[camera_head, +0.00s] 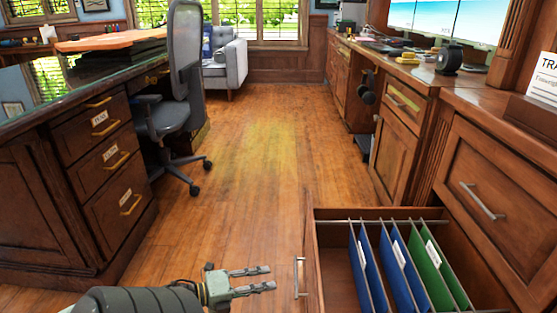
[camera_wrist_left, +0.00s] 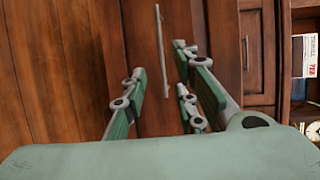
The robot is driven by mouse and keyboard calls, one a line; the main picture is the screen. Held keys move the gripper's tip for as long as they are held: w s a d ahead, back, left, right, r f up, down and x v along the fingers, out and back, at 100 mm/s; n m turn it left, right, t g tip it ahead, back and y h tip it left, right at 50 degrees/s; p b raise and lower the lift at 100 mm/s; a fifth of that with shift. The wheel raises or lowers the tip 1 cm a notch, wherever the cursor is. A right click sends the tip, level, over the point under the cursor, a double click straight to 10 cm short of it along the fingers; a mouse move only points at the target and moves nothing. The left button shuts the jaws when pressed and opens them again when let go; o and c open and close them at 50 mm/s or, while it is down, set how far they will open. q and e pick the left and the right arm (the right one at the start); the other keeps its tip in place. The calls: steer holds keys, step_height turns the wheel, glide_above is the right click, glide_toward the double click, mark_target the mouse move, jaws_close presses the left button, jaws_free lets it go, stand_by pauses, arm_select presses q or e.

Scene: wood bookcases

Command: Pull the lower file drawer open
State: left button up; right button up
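The lower file drawer (camera_head: 332,285) stands pulled out from the wood cabinet at the lower right of the head view. Blue and green hanging folders (camera_head: 398,265) show inside it. Its upright metal bar handle (camera_head: 298,277) is on the drawer front and also shows in the left wrist view (camera_wrist_left: 162,60). My left gripper (camera_head: 270,279) is open and empty, just left of the handle, with its fingers pointing at the drawer front and apart from it. In the left wrist view the handle appears in the gap between the fingers (camera_wrist_left: 160,80). My right gripper is not in view.
An upper closed drawer (camera_head: 485,198) is on the cabinet at right. A dark desk (camera_head: 75,190) with several drawers and an office chair (camera_head: 172,110) stand at left. The wood floor (camera_head: 250,170) between them is clear. A grey armchair (camera_head: 226,68) is at the back.

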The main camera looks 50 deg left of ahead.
arm_select(q)
steer(key=shift+v, duration=1.25)
